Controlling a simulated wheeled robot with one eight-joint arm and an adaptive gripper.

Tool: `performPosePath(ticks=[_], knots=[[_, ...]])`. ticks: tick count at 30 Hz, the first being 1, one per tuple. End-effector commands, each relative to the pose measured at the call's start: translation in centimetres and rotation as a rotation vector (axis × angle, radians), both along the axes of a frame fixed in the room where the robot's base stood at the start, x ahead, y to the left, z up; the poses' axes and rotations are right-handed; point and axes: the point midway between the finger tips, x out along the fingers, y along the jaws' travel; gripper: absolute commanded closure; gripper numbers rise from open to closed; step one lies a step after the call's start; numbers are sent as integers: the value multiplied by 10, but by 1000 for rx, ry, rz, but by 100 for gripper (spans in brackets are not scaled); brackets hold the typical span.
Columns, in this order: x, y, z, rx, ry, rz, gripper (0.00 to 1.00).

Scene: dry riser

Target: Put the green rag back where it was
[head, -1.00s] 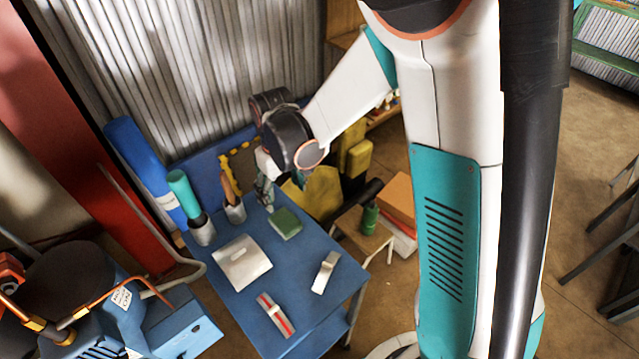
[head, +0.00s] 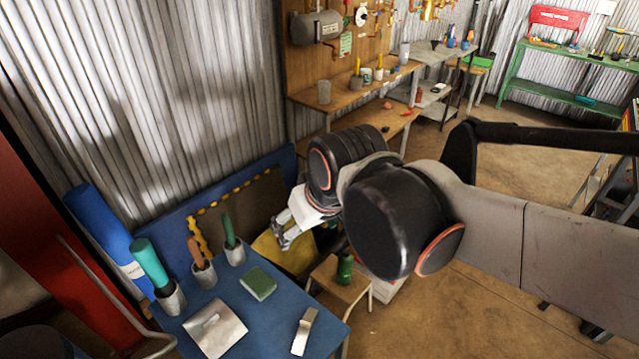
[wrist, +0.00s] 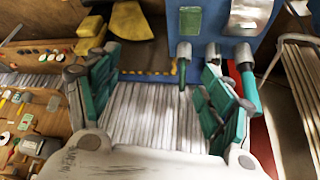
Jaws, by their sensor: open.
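A flat green square (head: 258,282), which looks like the folded green rag, lies on the blue table (head: 255,325). It also shows upside down at the top of the wrist view (wrist: 190,20). My gripper (head: 284,238) is open and empty, raised beyond the table's back right corner. The rag is apart from the fingers.
A green-handled tool in a grey cup (head: 230,232), a brown-handled one (head: 203,272) and a teal-handled one (head: 150,265) stand along the table's left edge. A metal plate (head: 214,328) and a pale bracket (head: 304,331) lie nearby. A stool with a green bottle (head: 345,268) stands right.

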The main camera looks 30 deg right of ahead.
Motion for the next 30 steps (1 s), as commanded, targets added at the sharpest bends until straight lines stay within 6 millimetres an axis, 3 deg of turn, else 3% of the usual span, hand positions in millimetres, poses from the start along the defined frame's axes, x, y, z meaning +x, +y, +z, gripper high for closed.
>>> performPosePath(ticks=[3, 9, 21, 26, 30], knots=[[-21, -8, 4, 11, -54, -36, 26], [-39, -16, 7, 21, -114, -71, 26], [-42, -17, 8, 24, -129, -80, 26], [-42, -17, -6, 24, -129, -80, 26], [-42, -17, -6, 24, -129, -80, 26]])
